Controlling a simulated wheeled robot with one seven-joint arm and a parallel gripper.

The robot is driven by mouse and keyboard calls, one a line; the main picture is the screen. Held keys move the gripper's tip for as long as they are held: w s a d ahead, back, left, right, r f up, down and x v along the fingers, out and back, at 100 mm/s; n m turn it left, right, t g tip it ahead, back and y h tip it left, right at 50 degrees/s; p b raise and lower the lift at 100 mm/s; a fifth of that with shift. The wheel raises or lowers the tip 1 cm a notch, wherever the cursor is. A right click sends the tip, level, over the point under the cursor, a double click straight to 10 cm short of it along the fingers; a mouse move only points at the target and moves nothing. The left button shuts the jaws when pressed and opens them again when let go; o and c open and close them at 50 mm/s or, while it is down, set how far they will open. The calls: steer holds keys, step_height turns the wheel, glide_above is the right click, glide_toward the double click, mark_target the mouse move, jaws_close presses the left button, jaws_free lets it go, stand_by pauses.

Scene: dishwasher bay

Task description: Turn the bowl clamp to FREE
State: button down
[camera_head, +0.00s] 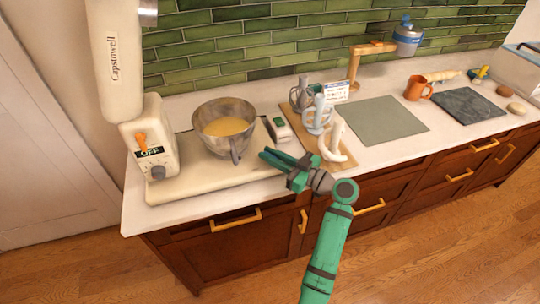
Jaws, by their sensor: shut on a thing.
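The cream stand mixer (115,65) stands at the left with its head tilted up. Its base (185,183) carries a steel bowl (212,112) holding a yellow mix. The bowl handle (236,152) points to the front. My green gripper (266,154) reaches from the lower right to the front right part of the base, right of the bowl. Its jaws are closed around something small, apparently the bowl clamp. The clamp is hidden by the fingers, and I cannot read its setting.
An orange lever (141,139) by an OFF label and a grey knob (158,172) are on the mixer column.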

steer(key=shift+a, duration=0.1)
steer(key=c, duration=1.8)
jaws_free()
steer(key=v, duration=1)
steer(key=shift+s+d, duration=0.35)
